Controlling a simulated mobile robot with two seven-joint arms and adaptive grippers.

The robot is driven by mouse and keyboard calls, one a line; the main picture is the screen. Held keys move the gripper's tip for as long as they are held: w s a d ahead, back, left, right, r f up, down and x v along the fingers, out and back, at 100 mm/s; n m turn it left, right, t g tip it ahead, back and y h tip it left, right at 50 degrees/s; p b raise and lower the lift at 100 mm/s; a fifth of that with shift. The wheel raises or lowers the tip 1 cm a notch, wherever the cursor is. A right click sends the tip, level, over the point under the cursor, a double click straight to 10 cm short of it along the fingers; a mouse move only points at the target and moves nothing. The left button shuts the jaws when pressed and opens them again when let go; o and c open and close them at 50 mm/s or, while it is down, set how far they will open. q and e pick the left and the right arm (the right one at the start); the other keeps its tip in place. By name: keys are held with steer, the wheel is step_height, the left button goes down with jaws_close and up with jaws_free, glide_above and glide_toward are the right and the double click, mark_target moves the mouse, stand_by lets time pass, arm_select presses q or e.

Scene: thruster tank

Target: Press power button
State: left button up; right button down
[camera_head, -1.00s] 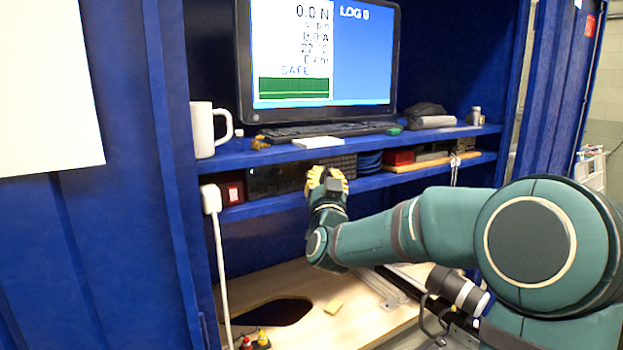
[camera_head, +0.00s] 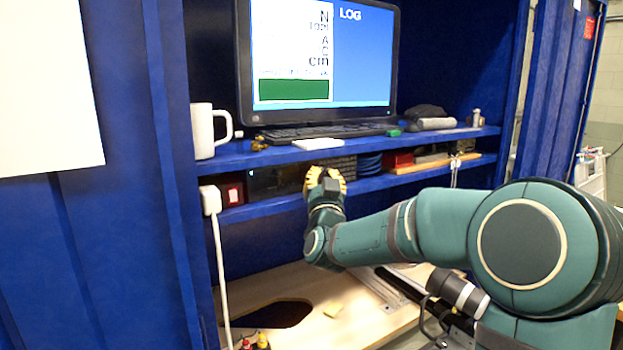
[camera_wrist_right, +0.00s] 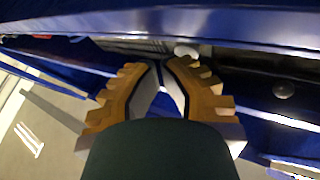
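A red switch (camera_head: 232,193) is on the lower shelf at the left, beside a white plug (camera_head: 211,199) with a hanging cable. A dark box (camera_head: 275,180) stands right of it. I cannot tell for sure which part is the power button. My right gripper (camera_head: 325,175) is in front of the lower shelf, right of the dark box. In the wrist view the right gripper's fingertips (camera_wrist_right: 164,64) are together, with nothing seen between them. A small white round thing (camera_wrist_right: 186,50) and a grey round knob (camera_wrist_right: 283,89) lie beyond the fingers. My left gripper is out of view.
The monitor (camera_head: 322,55), keyboard (camera_head: 325,131) and white mug (camera_head: 205,130) are on the upper shelf (camera_head: 250,157). The lower shelf also holds a red box (camera_head: 398,160). Below is a wooden board (camera_head: 370,318) with a dark hole. Blue cabinet walls stand on both sides.

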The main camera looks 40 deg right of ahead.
steer(key=shift+s, duration=0.1)
stand_by(0.4)
steer(key=shift+s+a+b, duration=0.1)
steer(key=shift+s+b, duration=0.4)
steer(key=shift+s, duration=0.15)
steer(key=s, duration=0.1)
steer(key=s+b, duration=0.1)
steer(key=s, duration=0.3)
steer(key=shift+a+b, duration=0.25)
steer(key=shift+b, duration=0.15)
stand_by(0.5)
